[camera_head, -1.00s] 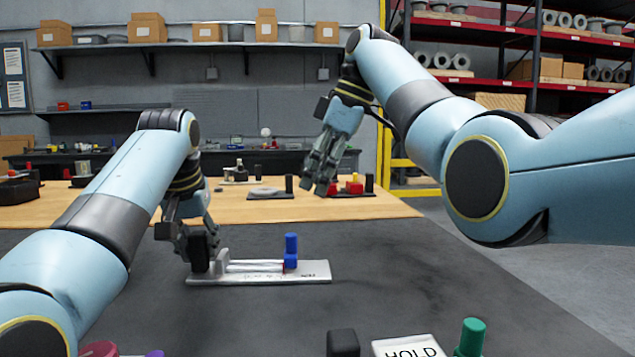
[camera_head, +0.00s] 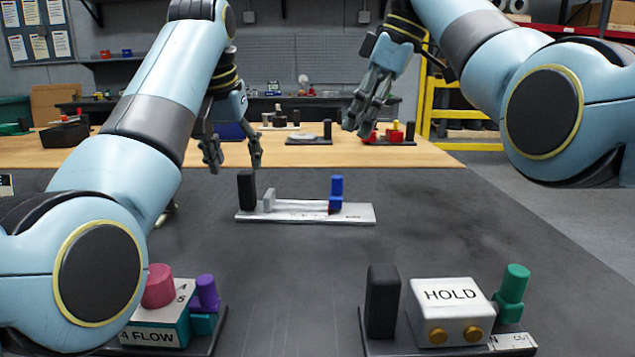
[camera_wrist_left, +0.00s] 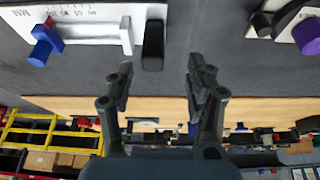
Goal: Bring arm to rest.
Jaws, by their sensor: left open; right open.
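My left gripper (camera_head: 236,160) is open and empty above the dark table, a little behind and above the black block at the left end of a white slide plate (camera_head: 345,215). The plate carries that black block (camera_head: 246,190), a light grey upright piece and a blue knob (camera_head: 336,192) at its right end. In the left wrist view the open fingers (camera_wrist_left: 160,85) have nothing between them, and the black block (camera_wrist_left: 153,45) shows apart from them. My right gripper (camera_head: 362,115) hangs high over the wooden bench, fingers down, with nothing seen in it.
In front stand a HOLD unit (camera_head: 448,310) with a black block and green knob, and a FLOW unit (camera_head: 160,325) with pink and purple knobs. A wooden bench (camera_head: 290,153) with more units lies behind.

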